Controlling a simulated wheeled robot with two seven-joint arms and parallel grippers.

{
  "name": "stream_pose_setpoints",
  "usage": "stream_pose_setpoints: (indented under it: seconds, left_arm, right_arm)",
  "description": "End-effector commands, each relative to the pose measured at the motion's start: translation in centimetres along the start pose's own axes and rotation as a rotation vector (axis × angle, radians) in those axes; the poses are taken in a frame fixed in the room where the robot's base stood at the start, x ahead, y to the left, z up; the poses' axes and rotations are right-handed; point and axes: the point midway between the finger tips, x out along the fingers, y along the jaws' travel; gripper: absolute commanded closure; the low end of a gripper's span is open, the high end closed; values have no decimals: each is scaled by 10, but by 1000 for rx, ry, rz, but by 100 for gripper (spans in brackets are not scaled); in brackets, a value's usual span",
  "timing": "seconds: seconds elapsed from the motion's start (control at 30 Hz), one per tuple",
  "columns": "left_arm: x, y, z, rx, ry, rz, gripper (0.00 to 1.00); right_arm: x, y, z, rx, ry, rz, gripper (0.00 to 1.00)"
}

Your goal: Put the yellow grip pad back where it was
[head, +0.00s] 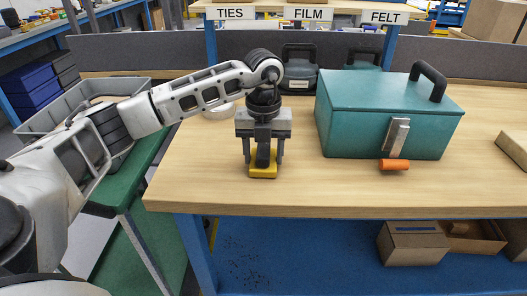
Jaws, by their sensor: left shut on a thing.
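The yellow grip pad (263,172) is at the front left part of the wooden workbench (250,204), under my left gripper (263,160). My left gripper points straight down with its fingers around a dark upright part (263,152) that rises from the middle of the pad. The gripper is shut on this part. The pad looks low at the bench top; I cannot tell whether it touches the wood. My right gripper is not in view.
A cardboard box (515,148) is at the right edge. The bench front between is clear.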

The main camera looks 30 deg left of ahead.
Motion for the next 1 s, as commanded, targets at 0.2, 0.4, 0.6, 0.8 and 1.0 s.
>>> stream_pose_setpoints:
  seconds: [0.2,0.4,0.6,0.8,1.0]
  left_arm:
    - [3,0,0,-1,0,0,38]
    - [3,0,0,0,0,0,24]
    - [-2,0,0,0,0,0,24]
    - [-31,-1,1,0,-4,-3,24]
    - [-76,-1,0,1,-3,-3,24]
  right_arm:
    - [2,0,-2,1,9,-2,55]
    - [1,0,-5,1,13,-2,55]
    - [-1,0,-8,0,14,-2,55]
    - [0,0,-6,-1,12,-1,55]
    - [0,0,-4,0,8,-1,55]
